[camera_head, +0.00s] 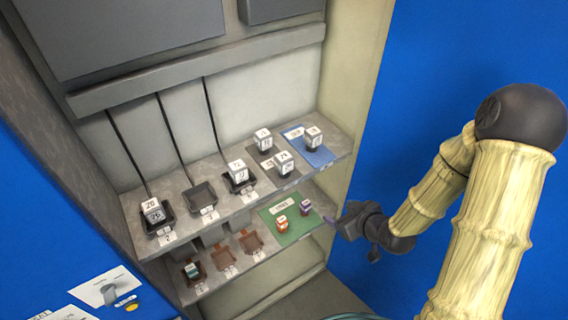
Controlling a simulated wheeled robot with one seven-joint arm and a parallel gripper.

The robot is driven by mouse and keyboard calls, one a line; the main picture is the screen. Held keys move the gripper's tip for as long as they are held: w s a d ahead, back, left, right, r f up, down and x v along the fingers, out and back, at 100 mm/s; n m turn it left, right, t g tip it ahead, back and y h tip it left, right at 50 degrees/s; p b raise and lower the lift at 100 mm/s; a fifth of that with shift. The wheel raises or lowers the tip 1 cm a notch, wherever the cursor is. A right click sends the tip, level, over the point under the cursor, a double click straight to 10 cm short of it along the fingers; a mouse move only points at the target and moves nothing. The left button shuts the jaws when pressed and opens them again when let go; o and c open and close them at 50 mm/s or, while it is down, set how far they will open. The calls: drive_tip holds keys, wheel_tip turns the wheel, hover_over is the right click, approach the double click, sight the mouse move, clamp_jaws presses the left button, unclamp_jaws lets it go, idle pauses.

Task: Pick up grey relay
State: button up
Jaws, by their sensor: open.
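Several cube-shaped relays with white numbered tops stand on the upper shelf (222,210). Those with dark or greyish bodies include one at the back (264,146), one nearer the front (285,169) and one on a blue mat (314,145). Others sit in the left black socket (154,214) and the right black socket (239,179). I cannot tell from the small picture which is the grey relay. My gripper (353,238) is open and empty, at the right of the lower shelf's end, apart from the relays.
The lower shelf has a green mat (290,238) with an orange relay (282,225) and a purple relay (305,208), plus brown sockets, one holding a teal relay (192,271). The cabinet's right wall (356,75) bounds the shelves. The middle black socket (202,196) is empty.

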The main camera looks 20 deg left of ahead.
sight(288, 168)
drive_tip(key=s+a+r+t+y, duration=0.1)
drive_tip(key=a+r+t+y, duration=0.3)
drive_tip(key=a+y, duration=0.2)
drive_tip(key=shift+a+r+y, duration=0.2)
drive_tip(key=shift+a+y, duration=0.2)
drive_tip(key=shift+a, duration=0.1)
drive_tip(key=shift+s, duration=0.1)
drive_tip(key=p+x, duration=0.2)
drive_tip(key=x, duration=0.3)
drive_tip(key=p+x, duration=0.3)
drive_tip(key=x, duration=0.3)
drive_tip(key=shift+d+r, duration=0.1)
drive_tip(key=shift+r, duration=0.1)
drive_tip(key=shift+w+a+f, duration=0.15)
drive_tip(key=shift+w+a, duration=0.3)
drive_tip(key=shift+a, duration=0.05)
